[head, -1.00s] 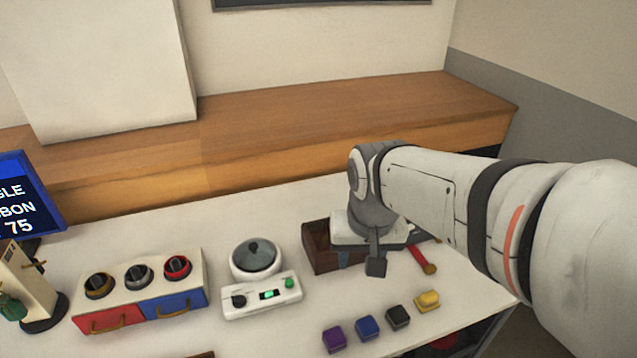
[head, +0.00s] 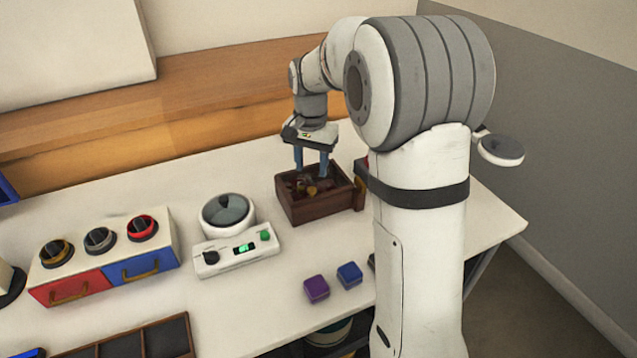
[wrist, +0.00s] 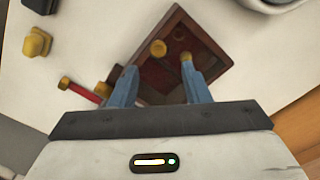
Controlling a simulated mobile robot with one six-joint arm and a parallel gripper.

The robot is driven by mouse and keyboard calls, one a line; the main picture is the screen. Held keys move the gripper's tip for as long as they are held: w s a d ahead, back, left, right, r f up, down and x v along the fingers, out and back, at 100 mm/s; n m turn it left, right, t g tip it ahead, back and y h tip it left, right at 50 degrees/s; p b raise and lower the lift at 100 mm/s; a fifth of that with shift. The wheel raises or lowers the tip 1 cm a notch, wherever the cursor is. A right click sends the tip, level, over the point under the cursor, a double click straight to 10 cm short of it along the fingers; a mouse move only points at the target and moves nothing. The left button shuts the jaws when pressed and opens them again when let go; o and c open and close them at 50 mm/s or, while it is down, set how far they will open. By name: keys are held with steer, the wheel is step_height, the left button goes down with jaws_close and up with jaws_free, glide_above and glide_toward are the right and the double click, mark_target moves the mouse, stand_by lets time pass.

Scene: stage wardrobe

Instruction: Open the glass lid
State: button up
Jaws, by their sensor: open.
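The glass lid (head: 227,212) is a dark, round, see-through dome on a white round pot behind a white control panel (head: 238,250). It lies flat and looks closed. In the wrist view only a white curved edge shows at the top right, perhaps part of that pot. My gripper (head: 311,174) points down over the brown wooden box (head: 312,214), to the right of the lid and well apart from it. Its blue fingers are open, and in the wrist view (wrist: 157,75) nothing is held between them.
The box holds several small reddish and yellow pieces. A drawer unit with three knobs (head: 104,243) stands left of the pot. A purple block (head: 316,289) and a blue block (head: 349,274) lie in front. An open dark tray (head: 140,343) is at the front left.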

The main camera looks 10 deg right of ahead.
mark_target(312, 188)
step_height(312, 188, down, 6)
steer(key=shift+b, duration=0.35)
steer(key=shift+c, duration=0.4)
jaws_close()
steer(key=shift+r, duration=0.1)
